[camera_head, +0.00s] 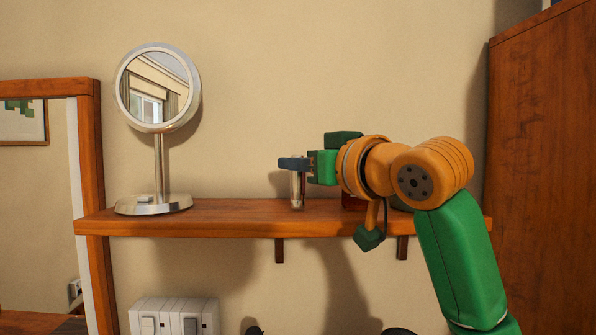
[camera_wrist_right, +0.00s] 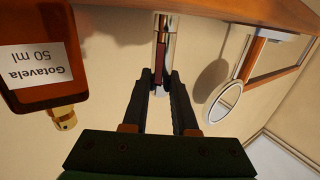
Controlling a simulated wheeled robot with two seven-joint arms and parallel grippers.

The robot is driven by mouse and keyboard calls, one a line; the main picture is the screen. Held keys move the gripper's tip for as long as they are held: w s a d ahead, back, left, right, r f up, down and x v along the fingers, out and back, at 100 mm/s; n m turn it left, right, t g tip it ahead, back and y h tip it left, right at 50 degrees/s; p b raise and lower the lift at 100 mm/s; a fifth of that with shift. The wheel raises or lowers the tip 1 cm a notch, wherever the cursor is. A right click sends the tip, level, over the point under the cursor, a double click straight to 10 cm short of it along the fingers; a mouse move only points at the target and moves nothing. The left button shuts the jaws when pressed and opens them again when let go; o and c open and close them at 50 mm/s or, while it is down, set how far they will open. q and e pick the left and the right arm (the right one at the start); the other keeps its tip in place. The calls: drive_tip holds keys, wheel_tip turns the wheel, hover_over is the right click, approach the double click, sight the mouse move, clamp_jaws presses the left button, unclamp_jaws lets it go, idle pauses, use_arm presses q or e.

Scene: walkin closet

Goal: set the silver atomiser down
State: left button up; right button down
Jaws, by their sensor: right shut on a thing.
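The silver atomiser (camera_head: 297,190) is a slim upright cylinder at the middle of the wooden shelf (camera_head: 230,215). My right gripper (camera_head: 295,164) comes in from the right and is shut on its upper part. In the right wrist view the atomiser (camera_wrist_right: 161,50) stands between the two dark fingers (camera_wrist_right: 160,92), with a brownish strip along its side. Its lower end is at the shelf surface in the head view; I cannot tell whether it touches or hangs just above. My left gripper is not in view.
A round mirror on a stand (camera_head: 158,95) is at the shelf's left end. An amber bottle with a white label (camera_wrist_right: 40,70) is close beside my right gripper, mostly hidden behind my wrist in the head view. The shelf between mirror and atomiser is clear. A wooden cabinet (camera_head: 540,150) stands at right.

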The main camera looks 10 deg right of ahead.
drive_tip(key=shift+w+d+f, duration=0.1)
drive_tip(key=shift+d, duration=0.05)
drive_tip(key=shift+f, duration=0.2)
drive_tip(key=c, duration=0.7)
unclamp_jaws()
drive_tip(key=shift+r, duration=0.1)
drive_tip(key=b+v, duration=0.3)
drive_tip(key=v, duration=0.2)
drive_tip(key=b+v, duration=0.2)
drive_tip(key=v, duration=0.5)
